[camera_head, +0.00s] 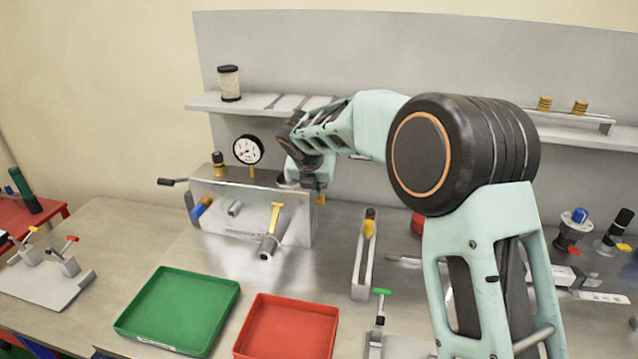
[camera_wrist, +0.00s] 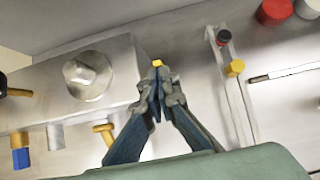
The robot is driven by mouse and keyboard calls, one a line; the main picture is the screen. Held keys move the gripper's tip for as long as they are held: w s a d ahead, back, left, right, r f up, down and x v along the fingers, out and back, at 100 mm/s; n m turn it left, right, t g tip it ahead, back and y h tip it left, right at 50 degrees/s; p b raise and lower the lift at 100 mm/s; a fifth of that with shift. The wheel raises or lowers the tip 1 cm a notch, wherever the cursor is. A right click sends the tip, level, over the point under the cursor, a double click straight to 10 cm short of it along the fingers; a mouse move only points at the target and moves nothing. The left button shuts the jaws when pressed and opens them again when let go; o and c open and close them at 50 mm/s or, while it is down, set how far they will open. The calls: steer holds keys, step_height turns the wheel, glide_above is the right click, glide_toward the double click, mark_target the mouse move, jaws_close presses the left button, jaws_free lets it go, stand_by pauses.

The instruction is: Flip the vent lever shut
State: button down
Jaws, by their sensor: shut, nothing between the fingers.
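A metal valve box (camera_head: 225,222) stands on the bench, also in the wrist view (camera_wrist: 50,95). A yellow-handled lever (camera_head: 276,215) stands up from the stub on its front; it shows as a yellow bar in the wrist view (camera_wrist: 103,128). A dark-handled lever (camera_head: 172,182) sticks out at the left end. A small yellow piece (camera_wrist: 157,63) shows at the box's right end, just beyond my fingertips; contact is unclear. No readable label shows which is the vent lever. My gripper (camera_wrist: 156,82) is shut and empty, pointing down at the box's right end (camera_head: 319,190).
A gauge (camera_head: 248,150) rises behind the box, and a round metal knob (camera_wrist: 90,76) sits on top. A slotted metal rail (camera_head: 362,262) stands to the right. Green (camera_head: 180,312) and red (camera_head: 287,328) trays lie in front. A shelf (camera_head: 240,104) runs behind.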

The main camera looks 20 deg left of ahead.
steer(key=shift+w+r, duration=0.25)
steer(key=shift+r, duration=0.15)
steer(key=shift+r+p, duration=0.65)
steer(key=shift+p, duration=0.3)
